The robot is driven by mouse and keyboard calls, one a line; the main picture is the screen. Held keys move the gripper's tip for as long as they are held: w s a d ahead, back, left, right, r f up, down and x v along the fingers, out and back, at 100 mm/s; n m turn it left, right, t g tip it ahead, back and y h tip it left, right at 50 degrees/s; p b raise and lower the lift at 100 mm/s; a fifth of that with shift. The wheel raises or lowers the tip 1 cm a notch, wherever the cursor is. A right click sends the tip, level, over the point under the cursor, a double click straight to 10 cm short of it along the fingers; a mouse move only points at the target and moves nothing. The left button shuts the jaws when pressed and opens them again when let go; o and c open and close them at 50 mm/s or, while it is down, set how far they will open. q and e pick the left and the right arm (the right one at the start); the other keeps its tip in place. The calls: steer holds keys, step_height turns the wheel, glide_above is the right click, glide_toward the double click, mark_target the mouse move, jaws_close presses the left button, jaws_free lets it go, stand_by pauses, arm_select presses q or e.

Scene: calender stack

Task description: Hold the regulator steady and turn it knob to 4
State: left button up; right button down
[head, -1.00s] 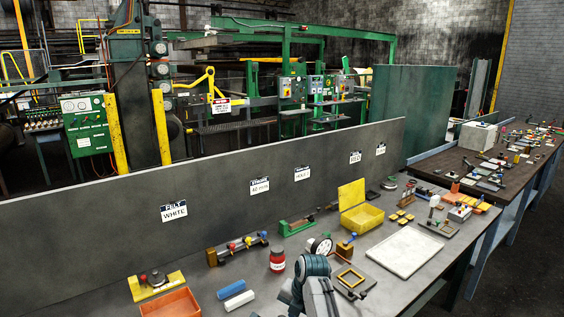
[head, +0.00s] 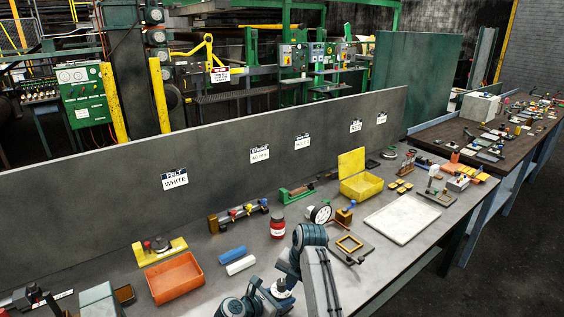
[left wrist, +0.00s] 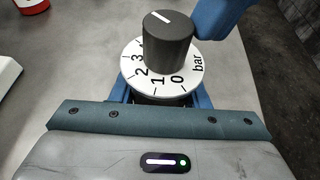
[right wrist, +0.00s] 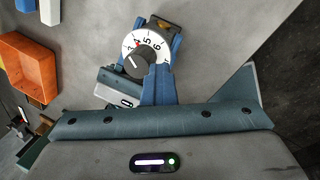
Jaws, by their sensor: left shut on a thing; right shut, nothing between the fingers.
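The regulator has a black knob (left wrist: 168,42) above a white dial (left wrist: 190,72) marked with numbers and "bar". My left gripper (left wrist: 163,98) is shut on the regulator's body below the dial, which hides most of that body. The right wrist view also shows the knob (right wrist: 140,61) and dial (right wrist: 130,40), with a red 4. The white line on the knob slants; I cannot tell which number it meets. My right gripper (right wrist: 158,72) is shut and empty, its fingers close beside the knob; contact is unclear.
A white tray (head: 402,219) lies to the right. A low grey panel (head: 220,160) runs behind.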

arm_select(q)
steer(key=shift+d, duration=0.15)
arm_select(e)
steer(key=shift+s, duration=0.1)
steer(key=shift+s+d, duration=0.15)
steer(key=shift+r, duration=0.2)
steer(key=shift+w+a+v, duration=0.1)
steer(key=shift+a+v, duration=0.05)
steer(key=shift+v, duration=0.75)
steer(key=shift+w+a+v, duration=0.1)
steer(key=shift+a+v, duration=0.05)
steer(key=shift+v, duration=0.8)
steer(key=shift+w+a+v, duration=0.1)
steer(key=shift+v, duration=0.8)
steer(key=shift+r, duration=0.15)
arm_select(q)
steer(key=o, duration=1.4)
